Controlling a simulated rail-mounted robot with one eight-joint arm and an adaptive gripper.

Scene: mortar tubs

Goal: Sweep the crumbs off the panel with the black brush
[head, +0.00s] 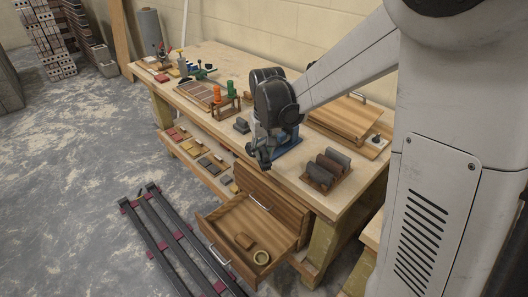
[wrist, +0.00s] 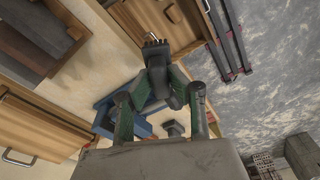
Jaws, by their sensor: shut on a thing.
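My gripper (head: 262,152) hangs over the front edge of the workbench, above the open drawer, in the head view. In the wrist view my gripper (wrist: 163,84) is closed on a dark thing with a ridged end, which looks like the black brush (wrist: 155,50). It is held clear of the bench top. A blue object (head: 288,148) lies on the bench just behind the gripper, partly hidden by it; it also shows in the wrist view (wrist: 104,122). I cannot pick out the panel for certain, and no crumbs can be made out.
The open drawer (head: 222,238) holds a small wooden block (head: 244,241) and a pale ring (head: 261,257). A wooden box (head: 340,117) sits behind. Dark rails (head: 176,240) lie on the floor.

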